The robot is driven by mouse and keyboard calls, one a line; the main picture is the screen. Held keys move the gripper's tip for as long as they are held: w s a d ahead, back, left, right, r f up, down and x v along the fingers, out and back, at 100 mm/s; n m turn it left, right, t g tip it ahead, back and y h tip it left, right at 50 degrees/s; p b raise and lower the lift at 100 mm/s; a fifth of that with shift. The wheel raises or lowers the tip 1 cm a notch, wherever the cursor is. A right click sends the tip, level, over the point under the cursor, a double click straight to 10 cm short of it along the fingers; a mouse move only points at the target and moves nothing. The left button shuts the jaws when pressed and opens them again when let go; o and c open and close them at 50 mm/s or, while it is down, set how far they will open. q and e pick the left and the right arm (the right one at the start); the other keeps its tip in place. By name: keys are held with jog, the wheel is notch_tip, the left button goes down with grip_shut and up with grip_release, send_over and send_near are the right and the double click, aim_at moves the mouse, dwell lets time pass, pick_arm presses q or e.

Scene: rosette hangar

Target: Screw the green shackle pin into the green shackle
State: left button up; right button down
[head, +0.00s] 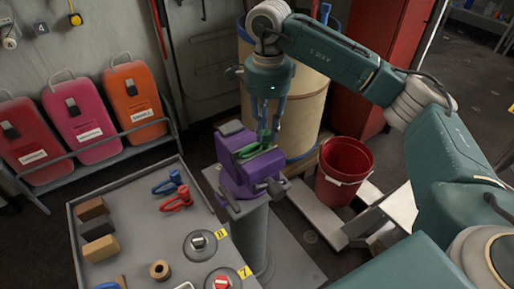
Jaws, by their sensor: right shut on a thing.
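The green shackle (254,152) sits in the jaws of a purple vise (240,170) on a grey pedestal. My right gripper (265,132) points down right above the shackle, its fingers close together around a small green part that looks like the green shackle pin (265,136). The pin is mostly hidden by the fingers, so I cannot tell whether it is in the shackle's holes. My left gripper is not in the picture.
A grey table (146,219) at the left holds a blue shackle (167,184), a red shackle (178,199), several blocks and two round discs. A red bucket (343,172) stands right of the vise. A beige barrel (300,95) stands behind it. Coloured cases line the wall.

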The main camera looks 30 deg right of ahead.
jog(key=shift+m, duration=0.7)
jog(key=m, duration=0.5)
jog(key=shift+m, duration=0.4)
jog(key=m, duration=0.4)
jog(key=shift+f+p, duration=0.1)
jog(key=shift+p, duration=0.25)
jog(key=m, duration=0.4)
jog(key=shift+p, duration=0.3)
jog(key=m, duration=0.5)
jog(key=shift+m, duration=0.4)
jog(key=shift+p, duration=0.3)
